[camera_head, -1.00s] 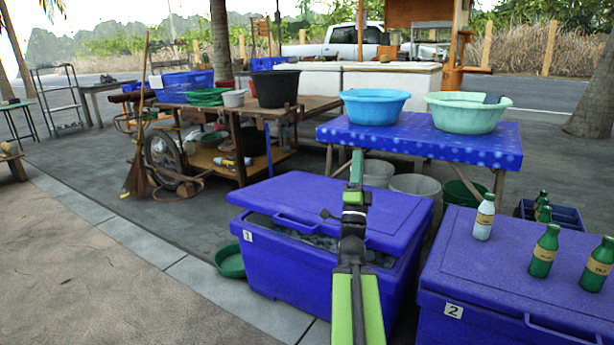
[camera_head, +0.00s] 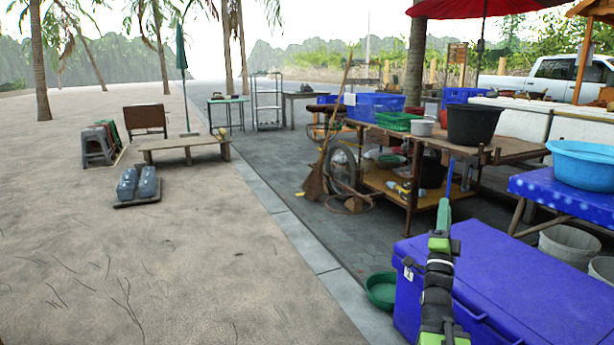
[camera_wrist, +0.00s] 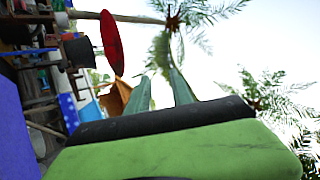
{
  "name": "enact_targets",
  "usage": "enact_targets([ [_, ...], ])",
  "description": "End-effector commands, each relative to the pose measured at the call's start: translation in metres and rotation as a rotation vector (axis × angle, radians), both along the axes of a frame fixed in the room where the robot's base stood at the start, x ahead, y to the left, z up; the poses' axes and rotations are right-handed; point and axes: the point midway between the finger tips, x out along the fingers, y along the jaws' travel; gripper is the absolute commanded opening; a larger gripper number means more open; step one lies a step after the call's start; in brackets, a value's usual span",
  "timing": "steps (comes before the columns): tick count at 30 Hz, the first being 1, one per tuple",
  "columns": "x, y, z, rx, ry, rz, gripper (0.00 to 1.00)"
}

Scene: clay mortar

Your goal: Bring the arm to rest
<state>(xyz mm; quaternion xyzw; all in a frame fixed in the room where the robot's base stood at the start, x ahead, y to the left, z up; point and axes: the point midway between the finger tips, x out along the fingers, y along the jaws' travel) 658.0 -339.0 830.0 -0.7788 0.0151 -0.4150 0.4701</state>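My arm, green and black, rises from the bottom right of the head view, with my gripper (camera_head: 444,212) at its upper end. The gripper is raised in front of the wooden work table and looks small and edge-on there. In the wrist view, two green fingers of my gripper (camera_wrist: 159,76) stand apart with bright sky between them. Nothing is held between them. The wrist picture is rolled sideways, with palms and sky filling its right side.
A blue cooler (camera_head: 510,275) lies behind and right of my arm, with a green basin (camera_head: 381,290) beside it. A wooden table (camera_head: 400,185) holds tubs. A blue-topped table (camera_head: 565,200) bears a light blue basin (camera_head: 582,163). Sandy ground (camera_head: 170,265) at left is mostly open.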

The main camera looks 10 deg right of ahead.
Motion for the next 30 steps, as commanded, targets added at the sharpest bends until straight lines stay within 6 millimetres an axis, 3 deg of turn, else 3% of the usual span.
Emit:
enact_targets([
  [1,0.034,0.036,0.003,0.016,0.061,0.064,0.27],
  [4,0.077,0.1,-0.02,0.028,0.244,0.151,0.27],
  [6,0.103,0.147,-0.046,0.012,0.412,0.202,0.27],
  [9,0.127,0.215,-0.095,-0.05,0.694,0.27,0.27],
  [11,0.13,0.255,-0.131,-0.107,0.883,0.317,0.27],
  [12,0.127,0.28,-0.156,-0.159,1.016,0.351,0.27],
  [15,0.099,0.325,-0.221,-0.312,1.356,0.431,0.27],
  [18,0.058,0.341,-0.27,-0.452,1.635,0.507,0.27],
  [21,0.016,0.34,-0.302,-0.559,1.855,0.586,0.27],
  [26,-0.051,0.337,-0.327,-0.713,2.131,0.747,0.27],
  [30,-0.098,0.339,-0.328,-0.896,2.277,0.928,0.27],
])
